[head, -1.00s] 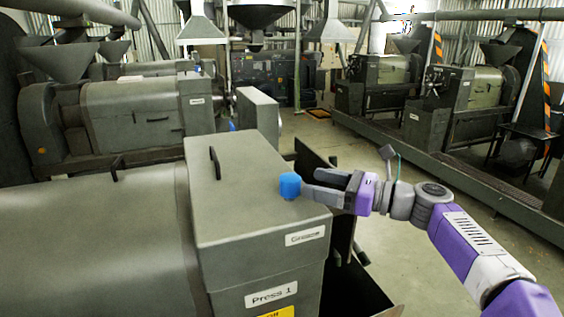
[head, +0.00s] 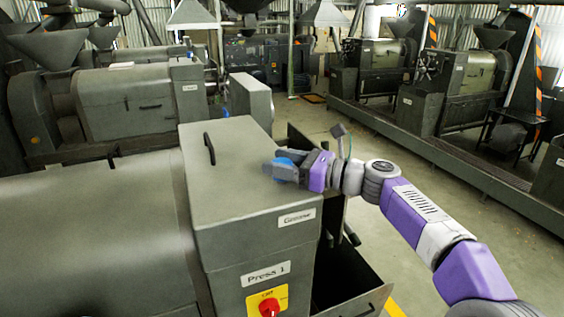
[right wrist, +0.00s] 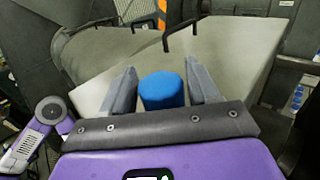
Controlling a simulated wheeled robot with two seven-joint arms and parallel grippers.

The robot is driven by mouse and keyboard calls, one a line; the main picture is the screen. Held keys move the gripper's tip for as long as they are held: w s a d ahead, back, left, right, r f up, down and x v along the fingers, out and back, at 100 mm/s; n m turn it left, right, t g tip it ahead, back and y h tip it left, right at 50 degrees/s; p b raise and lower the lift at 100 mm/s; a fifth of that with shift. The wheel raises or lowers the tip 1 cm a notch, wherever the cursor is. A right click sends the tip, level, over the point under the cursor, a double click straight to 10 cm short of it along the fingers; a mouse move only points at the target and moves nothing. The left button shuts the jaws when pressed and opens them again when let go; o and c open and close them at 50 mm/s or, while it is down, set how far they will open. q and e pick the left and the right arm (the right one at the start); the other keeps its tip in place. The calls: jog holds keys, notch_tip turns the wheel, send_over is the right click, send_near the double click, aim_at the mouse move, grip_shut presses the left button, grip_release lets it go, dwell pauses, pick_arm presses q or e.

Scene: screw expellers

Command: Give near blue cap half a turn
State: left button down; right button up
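The near blue cap (head: 291,155) sits on top of the grey box end of Press 1 (head: 240,175), by its right edge. My right gripper (head: 284,166) is at the cap, with its grey fingers on either side and partly hiding it. In the right wrist view the blue cap (right wrist: 163,92) stands between the two fingers, with narrow gaps beside it. The fingers are open around it and do not look clamped. My left gripper is not in view.
A black handle (head: 209,149) stands on the box top left of the cap. A red knob on a yellow plate (head: 268,304) is on the box's front. Other presses (head: 135,100) stand behind. Open floor lies to the right.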

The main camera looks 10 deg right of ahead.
jog(key=c, duration=0.7)
jog(key=shift+o, duration=0.2)
